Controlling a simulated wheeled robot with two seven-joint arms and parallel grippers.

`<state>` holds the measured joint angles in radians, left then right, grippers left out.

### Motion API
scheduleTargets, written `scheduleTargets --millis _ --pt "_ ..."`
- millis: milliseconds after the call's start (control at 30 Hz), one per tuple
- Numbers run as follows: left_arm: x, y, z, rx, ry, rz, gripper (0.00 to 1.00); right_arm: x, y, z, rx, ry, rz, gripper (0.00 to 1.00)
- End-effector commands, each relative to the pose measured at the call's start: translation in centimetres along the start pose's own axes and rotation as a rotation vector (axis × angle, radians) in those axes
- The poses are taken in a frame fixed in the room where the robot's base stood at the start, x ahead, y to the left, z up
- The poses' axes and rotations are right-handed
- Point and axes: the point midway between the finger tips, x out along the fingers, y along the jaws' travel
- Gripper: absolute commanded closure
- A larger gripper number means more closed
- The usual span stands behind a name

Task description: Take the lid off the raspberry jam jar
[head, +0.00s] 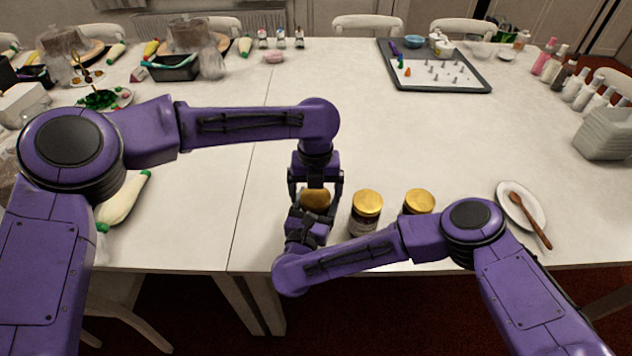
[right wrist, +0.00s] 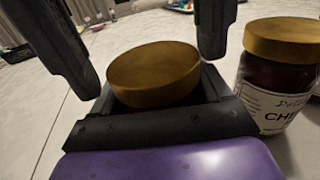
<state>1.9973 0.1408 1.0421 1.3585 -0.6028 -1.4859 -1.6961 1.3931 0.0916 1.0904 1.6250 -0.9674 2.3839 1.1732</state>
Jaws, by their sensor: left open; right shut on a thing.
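A jar with a gold lid (head: 316,199) stands near the table's front edge; its label is hidden, so I cannot read that it is raspberry. My right gripper (head: 310,219) is shut on this jar from the front and hides most of its body. My left gripper (head: 315,190) points down over it, open, with one finger on each side of the lid. In the right wrist view the lid (right wrist: 155,74) appears seated and slightly tilted in the picture, with the left gripper's dark fingers apart from it.
A gold-lidded jar (head: 366,210) with a label starting "CH" stands close on the right; it also shows in the right wrist view (right wrist: 275,85). Another gold-lidded jar (head: 419,200) is beyond it. A plate (head: 510,203) with a wooden spoon (head: 530,219) lies farther right. The table's middle is clear.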

Motion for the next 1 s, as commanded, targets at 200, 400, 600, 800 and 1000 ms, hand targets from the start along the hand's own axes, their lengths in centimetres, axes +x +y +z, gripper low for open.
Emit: scheduleTargets --millis 200,400,600,800,1000 --pt "-0.01 0.00 0.00 0.000 0.000 0.000 0.17 0.01 0.02 0.04 0.001 -0.001 0.000 1.00" --pt "-0.02 0.00 0.01 0.000 0.000 0.000 0.65 0.01 0.01 0.04 0.001 -0.001 0.000 1.00" --pt "-0.13 -0.05 -0.01 -0.103 -0.003 0.003 0.66 0.01 0.01 0.04 0.001 -0.001 0.000 1.00" --pt "-0.06 0.02 0.04 -0.293 -0.002 0.000 0.66 0.01 0.00 0.02 0.001 -0.001 0.000 1.00" --pt "-0.07 0.02 0.04 -0.290 -0.002 0.000 0.23 0.01 -0.01 0.03 0.001 0.000 0.000 1.00"
